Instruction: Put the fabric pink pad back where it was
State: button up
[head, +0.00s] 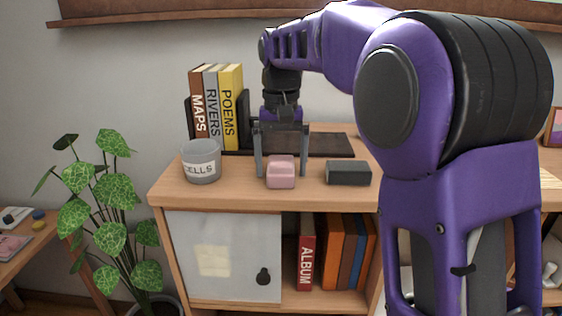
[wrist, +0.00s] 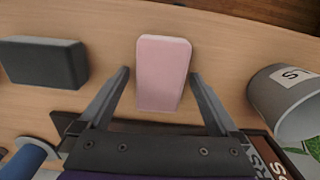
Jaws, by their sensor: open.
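The pink pad (head: 281,172) is a small pink block with rounded edges, standing on the wooden cabinet top near its front edge. In the wrist view the pad (wrist: 163,70) lies ahead of and between the spread fingers, with space on both sides. My gripper (head: 280,175) is open above the cabinet top, pointing down, with one finger to each side of the pad. In the wrist view my gripper (wrist: 160,85) holds nothing. Whether the fingers touch the cabinet top is unclear.
A grey cup (head: 201,163) labelled CELLS stands left of the pad. A black block (head: 348,173) lies to its right. Behind are upright books (head: 216,105) and a dark flat mat (head: 330,145). The cabinet's front edge (head: 260,203) is close to the pad.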

aim_at(281, 163)
notch_tip(281, 163, up, 12)
jog(key=p, duration=0.1)
jog(key=shift+r, duration=0.15)
dwell(0.3)
